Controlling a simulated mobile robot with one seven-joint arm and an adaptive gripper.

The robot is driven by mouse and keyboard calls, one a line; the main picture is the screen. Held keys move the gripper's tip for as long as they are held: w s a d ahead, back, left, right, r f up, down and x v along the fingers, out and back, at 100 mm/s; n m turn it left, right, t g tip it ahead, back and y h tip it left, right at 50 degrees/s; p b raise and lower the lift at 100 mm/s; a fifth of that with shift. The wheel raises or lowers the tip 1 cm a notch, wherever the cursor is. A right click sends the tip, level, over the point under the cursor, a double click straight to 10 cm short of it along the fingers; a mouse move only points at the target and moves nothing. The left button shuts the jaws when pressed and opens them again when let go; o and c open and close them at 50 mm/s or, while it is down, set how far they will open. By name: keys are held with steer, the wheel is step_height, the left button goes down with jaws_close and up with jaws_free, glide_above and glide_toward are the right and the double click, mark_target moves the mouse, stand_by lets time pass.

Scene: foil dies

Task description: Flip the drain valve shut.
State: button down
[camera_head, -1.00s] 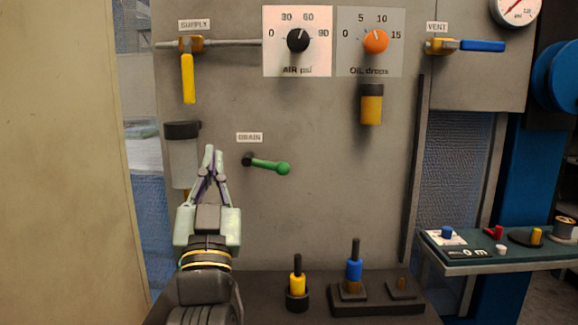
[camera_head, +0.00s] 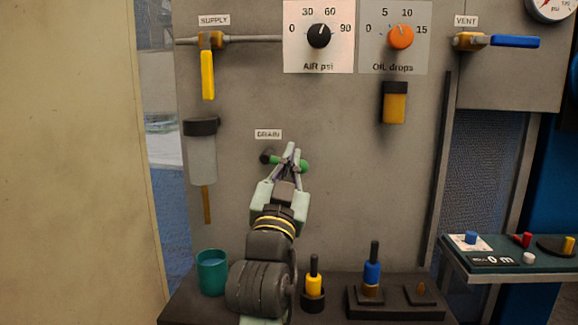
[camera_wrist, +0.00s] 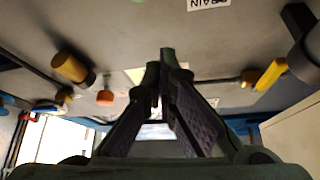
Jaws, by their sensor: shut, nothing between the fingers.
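The drain valve is a green lever with a ball end (camera_head: 303,166) on the grey panel, under the DRAIN label (camera_head: 268,134). The lever points right and slightly down from its dark pivot (camera_head: 266,157). My gripper (camera_head: 291,152) is shut and empty, and its fingertips overlap the lever's middle in the head view. They hide part of the lever, and I cannot tell whether they touch it. In the wrist view the closed fingertips (camera_wrist: 162,65) show near the upside-down DRAIN label (camera_wrist: 208,3).
The supply valve's yellow handle (camera_head: 207,75) hangs down at upper left. The vent valve's blue handle (camera_head: 515,41) lies level at upper right. A clear bowl (camera_head: 202,158) hangs left of the drain. A teal cup (camera_head: 212,272) and several pegs stand on the dark shelf (camera_head: 330,309) below.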

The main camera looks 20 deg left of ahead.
steer(key=d+p+x, duration=0.1)
steer(key=p+x, duration=0.1)
steer(key=x, duration=0.4)
steer(key=f, duration=0.1)
steer(key=a+f, duration=0.2)
steer(key=f, duration=0.1)
steer(key=shift+w, duration=0.2)
steer(key=shift+f+b, duration=0.1)
steer(key=shift+b, duration=0.2)
steer(key=shift+f+m+h+b, duration=0.15)
steer(key=shift+m+h+b, duration=0.25)
steer(key=shift+m, duration=0.2)
